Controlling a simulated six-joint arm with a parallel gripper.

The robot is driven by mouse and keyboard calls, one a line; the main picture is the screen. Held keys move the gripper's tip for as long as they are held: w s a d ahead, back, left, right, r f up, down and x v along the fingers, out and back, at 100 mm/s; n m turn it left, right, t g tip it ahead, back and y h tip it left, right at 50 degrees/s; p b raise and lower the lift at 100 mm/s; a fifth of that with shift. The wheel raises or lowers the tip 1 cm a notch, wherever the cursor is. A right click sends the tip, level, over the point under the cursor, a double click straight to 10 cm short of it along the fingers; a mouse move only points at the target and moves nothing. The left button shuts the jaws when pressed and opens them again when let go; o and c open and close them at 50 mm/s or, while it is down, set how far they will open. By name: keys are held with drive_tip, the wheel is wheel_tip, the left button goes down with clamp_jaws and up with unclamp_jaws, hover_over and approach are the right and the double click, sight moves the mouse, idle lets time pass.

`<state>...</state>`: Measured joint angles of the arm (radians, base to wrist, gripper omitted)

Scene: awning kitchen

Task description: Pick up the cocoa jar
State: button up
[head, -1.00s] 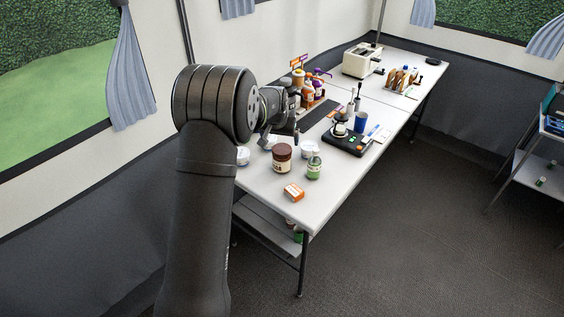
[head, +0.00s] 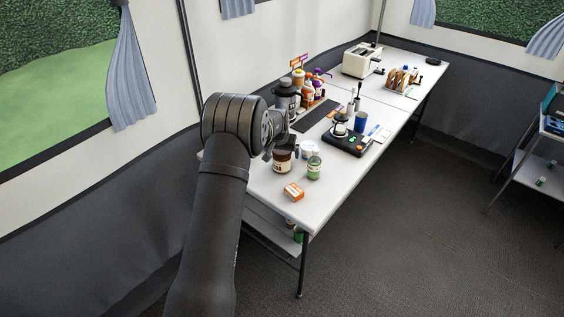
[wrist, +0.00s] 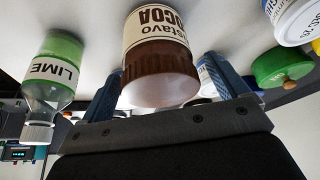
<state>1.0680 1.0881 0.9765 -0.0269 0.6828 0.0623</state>
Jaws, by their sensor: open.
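The cocoa jar (head: 283,163) stands on the white table, its brown lid partly hidden by my gripper in the head view. In the wrist view, which looks upside down, the cocoa jar (wrist: 158,62) shows its cream label and ribbed brown lid. My gripper (head: 276,149) is at the lid in the head view. In the wrist view my gripper (wrist: 170,86) is open, with one blue finger on each side of the lid. A gap shows on the right; contact on the left cannot be told.
A green lime jar (head: 314,168) stands close to the right of the cocoa jar, and white tubs (head: 308,149) stand behind. An orange box (head: 293,191) lies nearer the front edge. A black scale (head: 345,141) is farther back. The table's front corner is clear.

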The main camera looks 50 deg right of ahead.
drive_tip(key=shift+c, duration=0.4)
drive_tip(key=c, duration=1.2)
drive_tip(key=shift+r, duration=0.1)
